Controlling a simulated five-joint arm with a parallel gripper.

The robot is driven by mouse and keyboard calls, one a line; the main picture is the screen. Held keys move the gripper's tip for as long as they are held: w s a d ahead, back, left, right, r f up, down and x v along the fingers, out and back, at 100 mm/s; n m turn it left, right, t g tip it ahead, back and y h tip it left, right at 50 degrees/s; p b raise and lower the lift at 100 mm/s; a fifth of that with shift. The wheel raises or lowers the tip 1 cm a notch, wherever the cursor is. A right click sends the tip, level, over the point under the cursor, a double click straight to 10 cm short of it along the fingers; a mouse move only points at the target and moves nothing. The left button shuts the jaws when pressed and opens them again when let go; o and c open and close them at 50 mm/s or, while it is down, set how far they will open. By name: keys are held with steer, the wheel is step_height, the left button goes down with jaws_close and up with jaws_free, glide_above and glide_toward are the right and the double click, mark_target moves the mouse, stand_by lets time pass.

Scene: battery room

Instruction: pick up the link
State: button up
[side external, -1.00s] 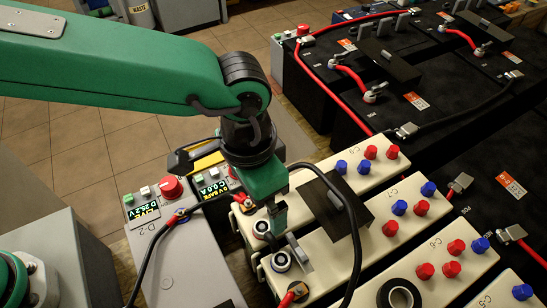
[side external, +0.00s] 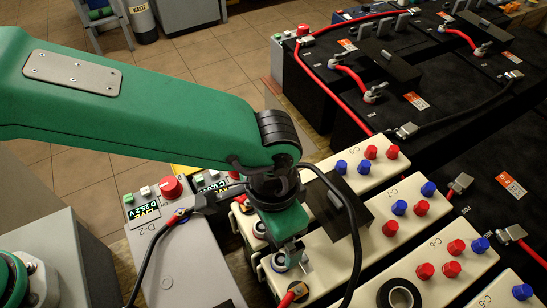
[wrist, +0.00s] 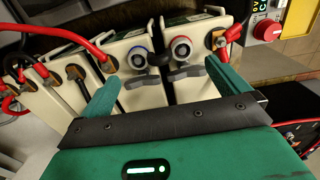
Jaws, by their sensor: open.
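Grey flat metal, which looks like the link, lies on the cream cell tops by two ringed posts. In the wrist view its left part (wrist: 140,81) and right part (wrist: 186,73) show; I cannot tell whether they join across the dark gap. My gripper (wrist: 161,74) is open, one finger at each side of this metal, with nothing visibly held. In the side view my gripper (side external: 290,250) is low over the cells and partly hides the metal. A blue-ringed post (wrist: 138,60) and a red-ringed post (wrist: 181,48) stand beyond it.
Red and black cables run close around my gripper, including a black cable (side external: 350,230) looping to its right. A black roll (side external: 399,294) lies on a cell to the right. Red and blue knobs (side external: 390,229) stand on the cell tops. A grey live meter box (side external: 150,213) is at the left.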

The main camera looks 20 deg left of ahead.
steer(key=shift+s+a+f, duration=0.15)
steer(key=shift+f, duration=2.45)
steer(key=c, duration=0.7)
steer(key=shift+c, duration=0.2)
steer(key=shift+r, duration=0.2)
step_height(320, 180, up, 10)
steer(key=shift+f, duration=0.15)
